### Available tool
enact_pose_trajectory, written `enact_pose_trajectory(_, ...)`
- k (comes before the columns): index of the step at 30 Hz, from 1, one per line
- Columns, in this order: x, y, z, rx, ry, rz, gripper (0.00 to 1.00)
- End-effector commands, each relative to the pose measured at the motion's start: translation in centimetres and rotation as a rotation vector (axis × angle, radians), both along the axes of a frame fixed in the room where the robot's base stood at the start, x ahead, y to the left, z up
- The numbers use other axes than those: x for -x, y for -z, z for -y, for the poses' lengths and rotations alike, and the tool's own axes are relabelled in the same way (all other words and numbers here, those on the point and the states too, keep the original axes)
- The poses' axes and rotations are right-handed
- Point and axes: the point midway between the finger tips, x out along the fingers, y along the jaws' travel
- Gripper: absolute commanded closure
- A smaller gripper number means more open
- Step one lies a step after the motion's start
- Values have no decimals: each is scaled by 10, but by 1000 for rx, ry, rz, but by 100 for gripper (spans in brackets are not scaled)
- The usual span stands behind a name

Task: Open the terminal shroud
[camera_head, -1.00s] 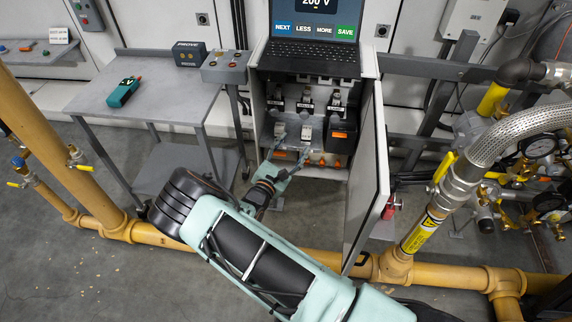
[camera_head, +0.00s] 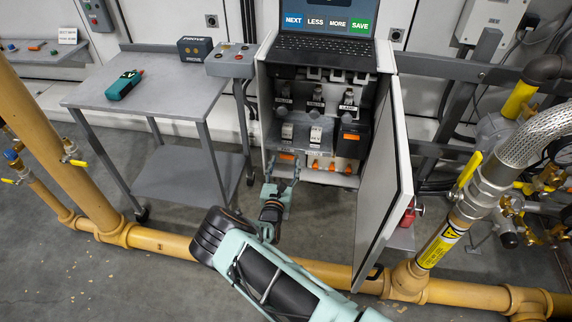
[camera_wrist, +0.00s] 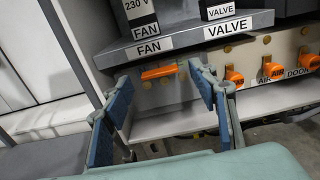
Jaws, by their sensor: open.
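In the wrist view, an orange bar (camera_wrist: 164,71) sits on a grey plate under the FAN label, at the left end of the lower terminal row. It looks like the terminal shroud with its grip, though I cannot be sure. My gripper (camera_wrist: 163,86) is open, with one blue-padded finger to each side of the bar in the picture. I see no contact, and the depth gap is unclear. In the head view, my gripper (camera_head: 284,176) is low at the front left of the open cabinet (camera_head: 263,100).
More orange terminals (camera_wrist: 234,75) line the row to the right, marked AIR and DOOR. The FAN and VALVE shelf (camera_wrist: 190,38) overhangs the row. The open cabinet door (camera_head: 385,190) stands to the right. A yellow pipe (camera_head: 330,273) crosses the floor in front.

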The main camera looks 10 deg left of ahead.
Motion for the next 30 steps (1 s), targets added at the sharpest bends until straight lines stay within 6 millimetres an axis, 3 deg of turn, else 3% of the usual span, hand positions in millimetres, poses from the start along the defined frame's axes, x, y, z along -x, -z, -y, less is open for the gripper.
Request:
enact_pose_trajectory(6, -18, 0, -1, -1, 0, 1, 46)
enact_pose_trajectory(15, -20, -1, -1, 0, 0, 1, 48)
enact_pose_trajectory(30, -19, 0, -1, -1, 1, 0, 100)
